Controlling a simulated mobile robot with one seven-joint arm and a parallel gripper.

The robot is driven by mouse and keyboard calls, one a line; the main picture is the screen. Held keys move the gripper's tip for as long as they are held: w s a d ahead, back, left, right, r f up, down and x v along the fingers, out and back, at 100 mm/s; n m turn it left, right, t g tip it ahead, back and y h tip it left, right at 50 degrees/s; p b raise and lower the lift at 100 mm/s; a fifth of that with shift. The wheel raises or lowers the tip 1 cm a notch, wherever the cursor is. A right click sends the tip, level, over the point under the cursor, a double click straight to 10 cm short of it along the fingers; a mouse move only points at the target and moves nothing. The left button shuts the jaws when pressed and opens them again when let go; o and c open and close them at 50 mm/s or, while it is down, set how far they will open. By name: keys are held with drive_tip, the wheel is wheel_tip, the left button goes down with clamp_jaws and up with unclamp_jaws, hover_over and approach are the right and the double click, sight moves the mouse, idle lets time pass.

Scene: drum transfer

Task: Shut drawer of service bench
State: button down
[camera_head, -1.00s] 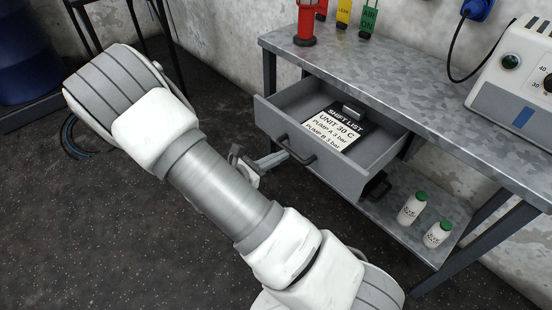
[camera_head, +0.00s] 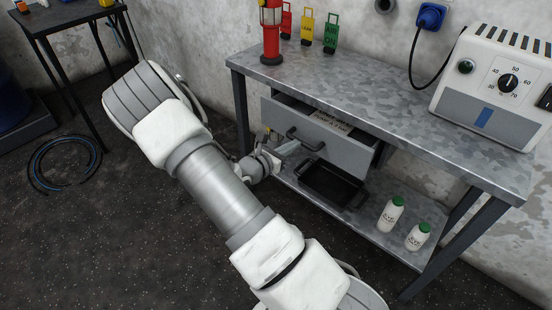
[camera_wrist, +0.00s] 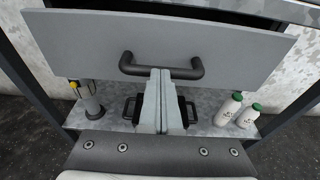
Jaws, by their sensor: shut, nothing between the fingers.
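The service bench (camera_head: 350,95) has a grey drawer (camera_head: 342,150) under its top. The drawer stands partly open, with part of a printed list (camera_head: 325,118) visible inside. Its dark bar handle (camera_head: 305,140) also shows in the wrist view (camera_wrist: 162,70). My gripper (camera_head: 296,150) is at the drawer front, just by the handle. In the wrist view my gripper (camera_wrist: 161,72) is shut and empty, its fingers together at the middle of the handle. I cannot tell whether the fingertips touch the handle or the drawer front.
Below, the bench's shelf holds a black tray (camera_head: 332,185) and two white bottles with green caps (camera_head: 391,213). On top stand a red lantern-like device (camera_head: 271,35), coloured tags (camera_head: 306,28) and a control unit (camera_head: 495,85). A coiled hose (camera_head: 65,163) lies on the floor at left.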

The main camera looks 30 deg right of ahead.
sight(308, 133)
drive_tip(key=x, duration=0.4)
drive_tip(key=r+x, duration=0.1)
drive_tip(key=shift+w+d, duration=0.15)
drive_tip(key=shift+d, duration=0.35)
drive_tip(key=shift+w+d+r, duration=0.1)
drive_tip(key=shift+d+r, duration=0.05)
drive_tip(key=shift+d, duration=0.1)
drive_tip(key=shift+r, duration=0.1)
